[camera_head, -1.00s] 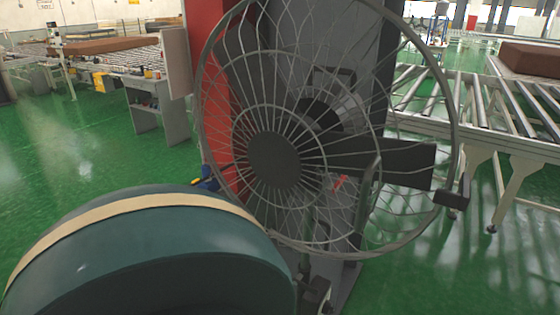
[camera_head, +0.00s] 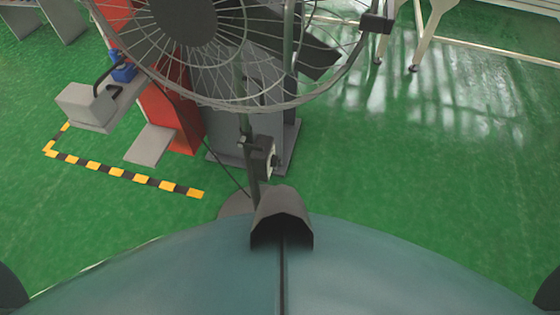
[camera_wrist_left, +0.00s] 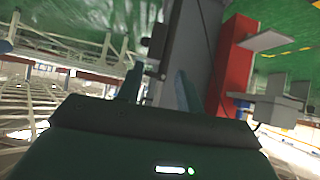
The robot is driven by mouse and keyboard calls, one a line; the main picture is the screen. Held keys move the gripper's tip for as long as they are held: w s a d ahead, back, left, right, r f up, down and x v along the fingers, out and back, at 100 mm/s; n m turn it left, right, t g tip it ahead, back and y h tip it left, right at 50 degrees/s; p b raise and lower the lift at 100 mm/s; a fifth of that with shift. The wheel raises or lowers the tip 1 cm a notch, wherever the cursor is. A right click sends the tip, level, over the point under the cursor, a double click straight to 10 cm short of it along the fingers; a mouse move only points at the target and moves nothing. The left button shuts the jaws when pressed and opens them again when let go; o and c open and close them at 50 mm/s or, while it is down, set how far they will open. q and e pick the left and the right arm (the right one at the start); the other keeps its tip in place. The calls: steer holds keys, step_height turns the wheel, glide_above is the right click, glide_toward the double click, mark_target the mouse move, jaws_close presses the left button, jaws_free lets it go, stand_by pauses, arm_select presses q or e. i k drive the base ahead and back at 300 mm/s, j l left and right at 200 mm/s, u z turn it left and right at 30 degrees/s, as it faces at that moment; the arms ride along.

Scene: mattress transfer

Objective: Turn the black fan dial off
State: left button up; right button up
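The fan (camera_head: 183,20) is at the top of the head view, with its round wire cage partly cut off by the upper edge. Its pole runs down to a small dark control box (camera_head: 261,158). A pale round part that looks like the dial (camera_head: 269,160) is on the box's right side; its setting is too small to read. My left gripper (camera_wrist_left: 158,88) shows in the left wrist view with its two fingers apart and nothing between them. Neither gripper shows in the head view, and my right gripper is in no view.
A red cabinet (camera_head: 173,115) and a grey column stand behind the fan. A grey box (camera_head: 88,104) and yellow-black floor tape (camera_head: 120,173) are at left. Conveyor legs (camera_head: 425,35) stand at upper right. Green floor (camera_head: 420,150) right of the fan is clear.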

mark_target(275, 160)
steer(key=i+l+z, duration=0.15)
steer(key=l, duration=0.3)
steer(key=l+z, duration=0.15)
steer(key=l, duration=0.3)
steer(key=i+l+z, duration=0.15)
steer(key=l, duration=0.3)
steer(key=j+u, duration=0.1)
steer(key=j, duration=0.2)
